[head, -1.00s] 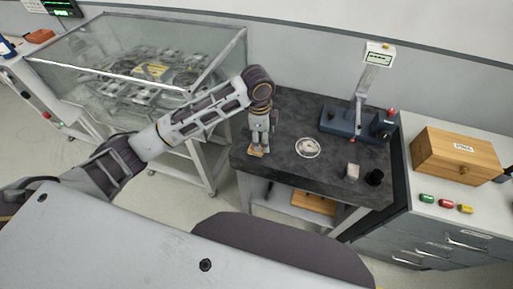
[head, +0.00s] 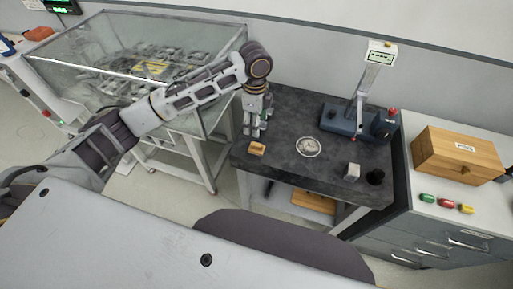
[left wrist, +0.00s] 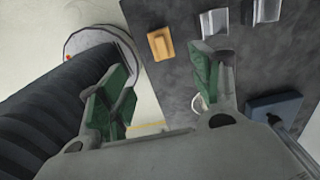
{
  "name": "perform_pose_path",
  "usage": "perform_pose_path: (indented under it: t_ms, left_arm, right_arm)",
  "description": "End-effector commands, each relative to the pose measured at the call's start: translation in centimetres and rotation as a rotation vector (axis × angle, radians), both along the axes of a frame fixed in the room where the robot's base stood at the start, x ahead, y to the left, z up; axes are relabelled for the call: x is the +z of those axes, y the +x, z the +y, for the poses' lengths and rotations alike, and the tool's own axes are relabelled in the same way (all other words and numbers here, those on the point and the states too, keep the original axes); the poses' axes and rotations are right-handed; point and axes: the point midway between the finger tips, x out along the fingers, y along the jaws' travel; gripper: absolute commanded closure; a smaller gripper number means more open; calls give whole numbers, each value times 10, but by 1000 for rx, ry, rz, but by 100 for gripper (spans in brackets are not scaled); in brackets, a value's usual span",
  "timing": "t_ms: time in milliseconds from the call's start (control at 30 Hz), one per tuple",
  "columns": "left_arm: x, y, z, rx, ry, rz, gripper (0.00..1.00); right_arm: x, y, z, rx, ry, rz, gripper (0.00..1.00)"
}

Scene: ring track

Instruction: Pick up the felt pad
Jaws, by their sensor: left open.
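A small tan block with a raised ridge, which looks like the felt pad (head: 257,148), lies near the front left of the dark table. It also shows in the left wrist view (left wrist: 160,44), in full view and beyond the fingertips. My left gripper (head: 256,130) points down over the table, just behind the tan block in the head view and apart from it. In the left wrist view its green-padded fingers (left wrist: 157,88) are spread with nothing between them. My right gripper is in no frame.
A round white dish (head: 308,147), a silver block (head: 352,172), a dark cup (head: 375,177) and a blue-based device (head: 358,122) stand on the table. Silvery pieces (left wrist: 214,23) lie near the tan block. A glass case (head: 130,60) stands left.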

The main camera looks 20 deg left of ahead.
Motion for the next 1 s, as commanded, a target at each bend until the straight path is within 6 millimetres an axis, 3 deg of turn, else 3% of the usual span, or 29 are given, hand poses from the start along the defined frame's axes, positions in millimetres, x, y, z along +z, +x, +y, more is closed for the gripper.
perform_pose_path:
  t_ms: [633, 1000]
  left_arm:
    - [-74, 0, 0, 1, 1, 2, 36]
    - [-83, 0, 0, 0, 0, 0, 36]
  right_arm:
    - [4, 0, -8, 3, -9, 0, 60]
    - [5, 0, -8, 3, -9, 0, 60]
